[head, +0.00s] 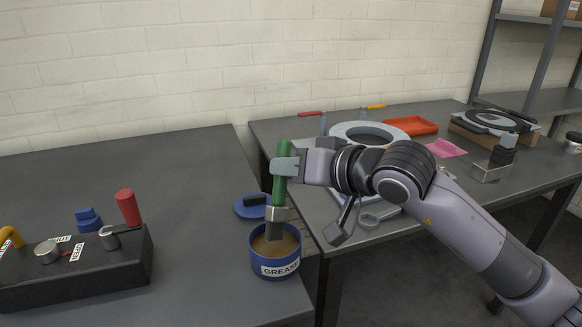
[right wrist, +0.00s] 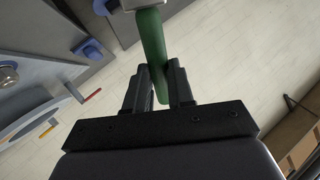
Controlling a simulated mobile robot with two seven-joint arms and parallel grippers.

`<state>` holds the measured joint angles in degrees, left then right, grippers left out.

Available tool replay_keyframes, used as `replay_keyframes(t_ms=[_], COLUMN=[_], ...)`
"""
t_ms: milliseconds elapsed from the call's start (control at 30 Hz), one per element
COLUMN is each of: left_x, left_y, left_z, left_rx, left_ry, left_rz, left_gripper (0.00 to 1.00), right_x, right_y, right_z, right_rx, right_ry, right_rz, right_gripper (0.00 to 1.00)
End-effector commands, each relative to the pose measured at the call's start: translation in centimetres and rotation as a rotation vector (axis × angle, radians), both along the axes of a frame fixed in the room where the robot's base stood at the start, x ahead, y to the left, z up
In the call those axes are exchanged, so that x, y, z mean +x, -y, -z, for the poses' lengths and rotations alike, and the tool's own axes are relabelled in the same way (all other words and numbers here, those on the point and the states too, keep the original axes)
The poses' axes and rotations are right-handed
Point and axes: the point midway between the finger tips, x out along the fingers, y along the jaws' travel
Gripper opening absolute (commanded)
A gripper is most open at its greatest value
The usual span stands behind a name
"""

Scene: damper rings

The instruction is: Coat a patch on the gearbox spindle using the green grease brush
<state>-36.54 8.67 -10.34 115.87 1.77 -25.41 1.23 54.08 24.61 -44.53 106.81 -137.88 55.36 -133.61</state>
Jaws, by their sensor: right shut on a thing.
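My right gripper (head: 286,166) is shut on the green handle of the grease brush (head: 281,187). The brush hangs bristles down, with its dark bristles at the mouth of the blue grease tub (head: 276,268). I cannot tell whether they touch the brown grease. In the right wrist view the green handle (right wrist: 152,42) runs between the fingers of the gripper (right wrist: 166,85). The dark gearbox (head: 75,273) sits at the left on the near table, with short metal spindles (head: 109,238) on top and small white labels beside them. My left gripper is not in view.
A blue lid (head: 251,206) lies behind the tub. The near table's middle is clear.

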Motion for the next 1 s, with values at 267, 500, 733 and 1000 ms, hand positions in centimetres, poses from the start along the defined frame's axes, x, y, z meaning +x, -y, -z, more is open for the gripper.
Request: replay_keyframes(t_ms=[267,500,733,1000], left_x=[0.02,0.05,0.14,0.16], left_y=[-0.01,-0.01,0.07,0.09], left_z=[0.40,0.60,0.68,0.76], left_rx=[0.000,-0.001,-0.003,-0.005], left_ry=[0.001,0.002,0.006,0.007], left_rz=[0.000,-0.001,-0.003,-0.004], left_gripper=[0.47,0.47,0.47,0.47], right_x=[0.01,0.00,0.00,-0.01], right_y=[0.01,0.01,0.02,0.01], right_z=[0.32,0.57,0.82,0.97], right_rx=[0.000,0.000,0.000,0.000], right_ry=[0.001,0.001,0.001,0.000], right_rz=[0.000,0.000,0.000,0.000], right_gripper=[0.00,0.00,0.00,0.00])
